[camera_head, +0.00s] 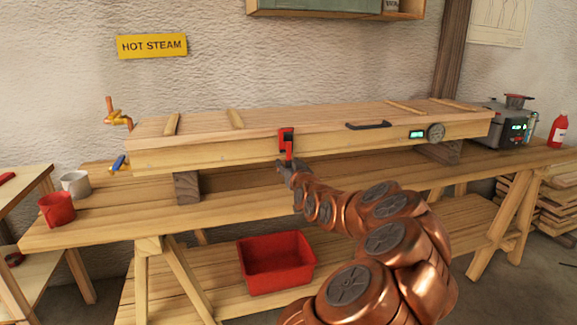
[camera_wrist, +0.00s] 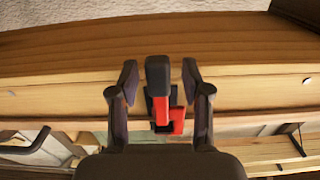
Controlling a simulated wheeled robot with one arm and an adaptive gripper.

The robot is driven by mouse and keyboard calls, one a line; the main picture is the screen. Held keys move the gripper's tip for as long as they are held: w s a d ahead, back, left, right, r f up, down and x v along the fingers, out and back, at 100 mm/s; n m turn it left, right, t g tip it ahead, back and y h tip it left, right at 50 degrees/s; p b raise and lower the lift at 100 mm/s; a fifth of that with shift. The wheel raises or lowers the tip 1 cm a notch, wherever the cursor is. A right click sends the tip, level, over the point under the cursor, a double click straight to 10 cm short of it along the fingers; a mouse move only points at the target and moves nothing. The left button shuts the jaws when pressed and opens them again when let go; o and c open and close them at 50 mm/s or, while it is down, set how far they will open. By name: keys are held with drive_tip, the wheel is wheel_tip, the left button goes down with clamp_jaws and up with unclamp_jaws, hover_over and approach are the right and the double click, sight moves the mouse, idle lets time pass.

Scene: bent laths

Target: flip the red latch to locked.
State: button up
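The red latch (camera_head: 286,139) sits on the front face of the long wooden steam box (camera_head: 220,154), at the seam between lid and body. In the wrist view the latch's red lever (camera_wrist: 162,111) has a black grip (camera_wrist: 158,74) and a red catch beside it. My gripper (camera_head: 286,166) is at the box front, just below the latch. In the wrist view my gripper (camera_wrist: 159,78) is open, with one finger on each side of the black grip and a visible gap on both sides. Part of the latch's lower end is hidden by my gripper.
The box rests on blocks on a wooden bench (camera_head: 60,232). A black lid handle (camera_head: 369,125) and a gauge (camera_head: 436,131) are to the right. Orange (camera_head: 118,113) and blue (camera_head: 119,163) valve handles are at the left end. A red bin (camera_head: 276,263) stands below.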

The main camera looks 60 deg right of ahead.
drive_tip(key=v, duration=0.7)
drive_tip(key=shift+s, duration=0.2)
idle(0.4)
drive_tip(key=shift+a, duration=0.15)
idle(0.4)
